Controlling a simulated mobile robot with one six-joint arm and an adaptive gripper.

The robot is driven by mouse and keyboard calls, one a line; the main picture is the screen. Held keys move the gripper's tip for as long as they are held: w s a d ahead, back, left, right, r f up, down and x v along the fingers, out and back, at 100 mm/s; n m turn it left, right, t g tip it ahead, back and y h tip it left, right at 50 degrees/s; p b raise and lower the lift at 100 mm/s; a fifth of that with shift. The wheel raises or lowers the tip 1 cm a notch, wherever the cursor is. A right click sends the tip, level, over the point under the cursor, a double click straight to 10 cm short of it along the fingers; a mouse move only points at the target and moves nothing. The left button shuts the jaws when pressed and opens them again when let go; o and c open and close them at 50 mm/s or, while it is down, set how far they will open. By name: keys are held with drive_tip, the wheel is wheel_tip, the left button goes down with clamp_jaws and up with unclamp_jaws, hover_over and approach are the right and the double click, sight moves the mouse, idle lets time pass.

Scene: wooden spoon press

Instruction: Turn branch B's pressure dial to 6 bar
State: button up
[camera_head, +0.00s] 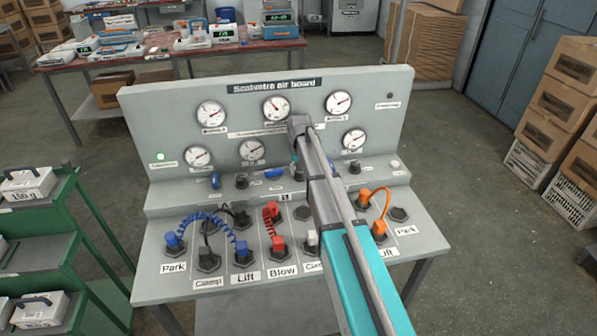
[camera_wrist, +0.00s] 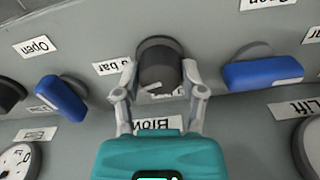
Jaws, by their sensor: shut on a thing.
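A dark round dial (camera_wrist: 157,64) with a white pointer mark sits on the grey panel in the wrist view. My gripper (camera_wrist: 158,88) is shut on it, one finger on each side. A label ending in "bar" (camera_wrist: 112,66) is left of the dial, partly covered by a finger. Which branch this dial belongs to I cannot tell. Another dark dial (camera_head: 241,181) is visible to the left.
Blue levers (camera_wrist: 62,97) (camera_wrist: 262,75) flank the dial closely. Several gauges (camera_head: 276,108) stand on the upright panel. Coloured hoses and plugs (camera_head: 278,243) fill the front shelf. A green rack (camera_head: 40,220) stands at left, stacked boxes (camera_head: 565,95) at right.

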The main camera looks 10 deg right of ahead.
drive_tip(key=shift+s+m, duration=0.15)
drive_tip(key=shift+m, duration=1.15)
drive_tip(key=o, duration=1.1)
drive_tip(key=shift+o, duration=0.2)
drive_tip(key=s+r+n+p, duration=0.3)
drive_tip(key=s+n, duration=0.1)
drive_tip(key=s, duration=2.5)
drive_tip(key=shift+a, duration=0.2)
drive_tip(key=shift+r, duration=0.1)
